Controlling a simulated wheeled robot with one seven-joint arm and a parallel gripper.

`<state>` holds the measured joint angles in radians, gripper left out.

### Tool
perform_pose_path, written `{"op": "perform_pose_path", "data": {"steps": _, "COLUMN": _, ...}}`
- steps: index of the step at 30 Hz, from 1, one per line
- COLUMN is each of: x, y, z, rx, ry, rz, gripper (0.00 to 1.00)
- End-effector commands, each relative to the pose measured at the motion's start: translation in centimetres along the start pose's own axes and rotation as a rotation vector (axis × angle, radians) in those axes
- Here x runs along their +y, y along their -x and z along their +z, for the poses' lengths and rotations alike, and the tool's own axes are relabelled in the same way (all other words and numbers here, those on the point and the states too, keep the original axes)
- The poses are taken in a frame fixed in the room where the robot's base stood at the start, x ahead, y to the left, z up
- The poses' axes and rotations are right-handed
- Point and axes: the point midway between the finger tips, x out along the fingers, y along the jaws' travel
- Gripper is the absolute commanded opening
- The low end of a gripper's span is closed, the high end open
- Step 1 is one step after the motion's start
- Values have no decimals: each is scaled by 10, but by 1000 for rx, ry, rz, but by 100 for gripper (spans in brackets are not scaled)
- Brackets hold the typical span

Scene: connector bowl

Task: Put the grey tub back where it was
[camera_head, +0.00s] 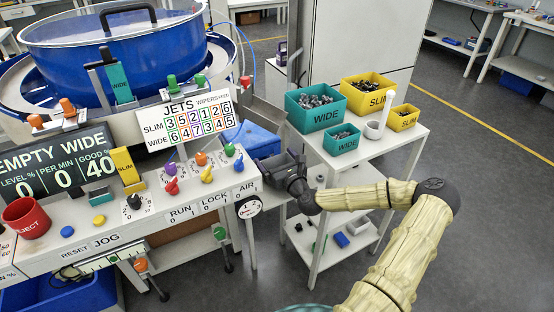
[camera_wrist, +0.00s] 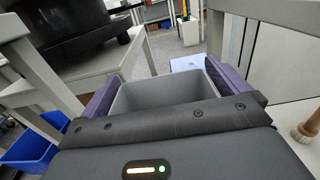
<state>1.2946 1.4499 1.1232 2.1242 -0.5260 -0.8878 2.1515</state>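The grey tub (camera_wrist: 165,94) shows in the wrist view, its open top and inner walls between the two purple fingers of my gripper (camera_wrist: 162,76). Both fingers lie against its sides, so my gripper appears shut on it. The tub looks empty inside; its underside is hidden. In the head view my dark gripper (camera_head: 268,170) is between the machine's control panel and the white side table, pointing left and away. The tub cannot be made out there.
The white side table (camera_head: 392,148) carries teal bins (camera_head: 318,117), yellow bins (camera_head: 368,98) and a white cylinder holder (camera_head: 374,129). Its lower shelf holds small items. A blue bin (camera_head: 236,141) lies just beyond my gripper. The machine panel (camera_head: 215,185) stands close on the left.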

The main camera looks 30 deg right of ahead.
Motion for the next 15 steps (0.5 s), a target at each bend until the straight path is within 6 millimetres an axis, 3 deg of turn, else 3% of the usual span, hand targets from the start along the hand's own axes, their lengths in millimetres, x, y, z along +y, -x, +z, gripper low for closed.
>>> {"op": "perform_pose_path", "data": {"steps": 9, "x": 2, "y": 0, "z": 4, "rx": 0, "ry": 1, "rz": 3, "gripper": 100}}
{"op": "perform_pose_path", "data": {"steps": 15, "x": 1, "y": 26, "z": 3, "rx": 1, "ry": -2, "rz": 3, "gripper": 100}}
